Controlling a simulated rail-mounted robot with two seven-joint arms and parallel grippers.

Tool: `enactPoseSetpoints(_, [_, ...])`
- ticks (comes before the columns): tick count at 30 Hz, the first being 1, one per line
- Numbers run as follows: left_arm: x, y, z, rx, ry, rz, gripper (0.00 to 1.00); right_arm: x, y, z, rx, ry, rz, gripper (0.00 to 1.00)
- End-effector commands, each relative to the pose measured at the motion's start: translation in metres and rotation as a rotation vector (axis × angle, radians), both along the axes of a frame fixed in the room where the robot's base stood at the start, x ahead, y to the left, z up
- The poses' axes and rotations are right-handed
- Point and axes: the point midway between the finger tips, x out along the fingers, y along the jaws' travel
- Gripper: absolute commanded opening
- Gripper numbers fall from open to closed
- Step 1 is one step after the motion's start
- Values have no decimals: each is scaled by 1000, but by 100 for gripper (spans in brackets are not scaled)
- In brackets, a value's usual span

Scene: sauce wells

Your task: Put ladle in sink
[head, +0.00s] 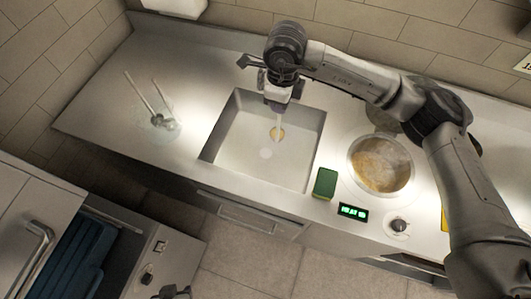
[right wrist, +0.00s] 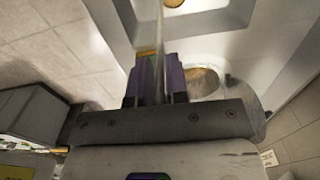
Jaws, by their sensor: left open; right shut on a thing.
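My right gripper (head: 278,97) hangs over the sink and is shut on the ladle's thin upright handle. The ladle (head: 277,133) reaches down from it, its bowl showing a yellow-brown patch inside the outline of the grey sink (head: 211,138). I cannot tell whether the bowl touches the sink floor. In the right wrist view, the purple-sided fingers (right wrist: 157,80) close on the handle, and the brown-filled ladle bowl (right wrist: 173,3) is cut by the top edge.
A round pot of yellow-brown sauce (head: 382,164) sits right of the sink. A green sponge (head: 325,183), a green-lit display (head: 353,212) and a knob (head: 398,226) are near the front edge. A clear container with thin rods (head: 164,122) stands left; counter around it is free.

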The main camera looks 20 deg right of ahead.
Motion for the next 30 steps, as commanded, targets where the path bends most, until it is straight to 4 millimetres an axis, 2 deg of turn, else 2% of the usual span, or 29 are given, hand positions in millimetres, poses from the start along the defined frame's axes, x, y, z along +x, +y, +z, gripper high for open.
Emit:
enactPoseSetpoints(12, [0,2,-6,8,0,-6,43,15,5,-26,7,4,-930,0])
enactPoseSetpoints(18, [0,4,-8,12,0,-9,43,19,5,-38,8,6,-1336,0])
enactPoseSetpoints(24, [0,4,-9,12,0,-9,43,22,5,-47,8,4,-1640,0])
enactPoseSetpoints(30, [0,2,-10,8,0,-6,43,24,5,-52,7,5,-1810,0])
